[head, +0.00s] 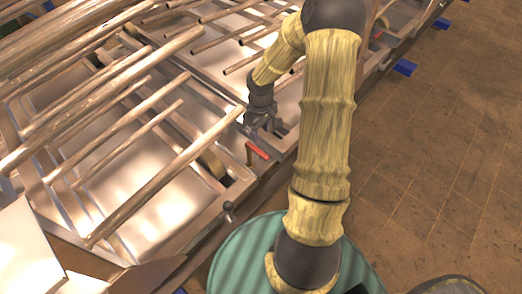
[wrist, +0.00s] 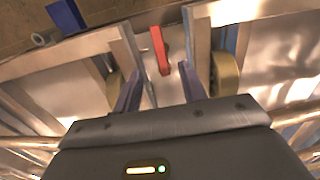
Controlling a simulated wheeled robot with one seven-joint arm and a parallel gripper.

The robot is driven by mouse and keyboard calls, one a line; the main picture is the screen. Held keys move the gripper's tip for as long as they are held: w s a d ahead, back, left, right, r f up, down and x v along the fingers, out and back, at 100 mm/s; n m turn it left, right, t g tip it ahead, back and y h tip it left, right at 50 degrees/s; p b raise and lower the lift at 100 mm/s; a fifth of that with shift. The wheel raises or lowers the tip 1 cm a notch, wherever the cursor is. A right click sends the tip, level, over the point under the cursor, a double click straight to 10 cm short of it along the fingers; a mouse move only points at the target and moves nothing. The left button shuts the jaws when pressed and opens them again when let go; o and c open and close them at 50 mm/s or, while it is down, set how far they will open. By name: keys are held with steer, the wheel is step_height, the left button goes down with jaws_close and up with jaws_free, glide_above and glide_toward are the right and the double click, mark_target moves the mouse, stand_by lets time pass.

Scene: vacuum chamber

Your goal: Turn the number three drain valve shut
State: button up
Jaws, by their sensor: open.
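A red valve lever (head: 257,151) sits at the near edge of the metal frame, just below my gripper (head: 262,122) in the head view. In the wrist view the red lever (wrist: 160,50) lies lengthwise, between and beyond the two fingertips of my gripper (wrist: 160,69). The fingers are apart, one on each side of the lever's line, with nothing held between them. I cannot tell the remaining distance to the lever. The valve body is mostly hidden, and no number is readable.
Another red handle (head: 377,35) shows farther along the frame's edge. Several metal rods (head: 165,180) stick out over the shiny trays at left. A blue block (wrist: 66,16) stands near the frame.

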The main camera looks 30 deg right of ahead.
mark_target(262, 153)
steer(key=f, duration=0.5)
steer(key=f+b, duration=0.1)
steer(key=f, duration=0.5)
steer(key=shift+d+f, duration=0.2)
steer(key=shift+f, duration=0.05)
jaws_close()
